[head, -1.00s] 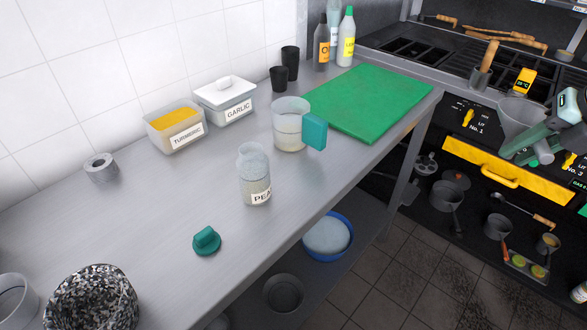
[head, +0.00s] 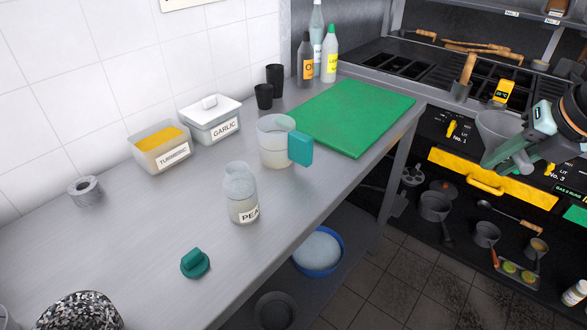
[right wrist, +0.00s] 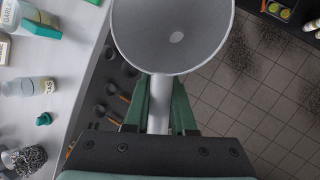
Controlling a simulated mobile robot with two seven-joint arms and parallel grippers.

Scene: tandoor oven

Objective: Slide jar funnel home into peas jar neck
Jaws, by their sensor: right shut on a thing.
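The peas jar (head: 242,196) is a clear jar with a label, standing upright and uncapped on the steel counter. It also shows at the left of the right wrist view (right wrist: 25,87). The jar funnel (head: 497,132) is grey with a wide cone, held in the air at the right of the head view, well away from the jar. My right gripper (head: 520,160) is shut on the funnel; in the right wrist view its green fingers (right wrist: 158,112) close around the funnel's stem or handle, with the cone (right wrist: 175,40) beyond. My left gripper is not in view.
A teal lid (head: 195,263) lies in front of the jar. A measuring jug (head: 275,150) with a teal handle stands behind it. Turmeric (head: 160,150) and garlic (head: 210,122) tubs are near the wall. A green board (head: 350,115) lies at the back right.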

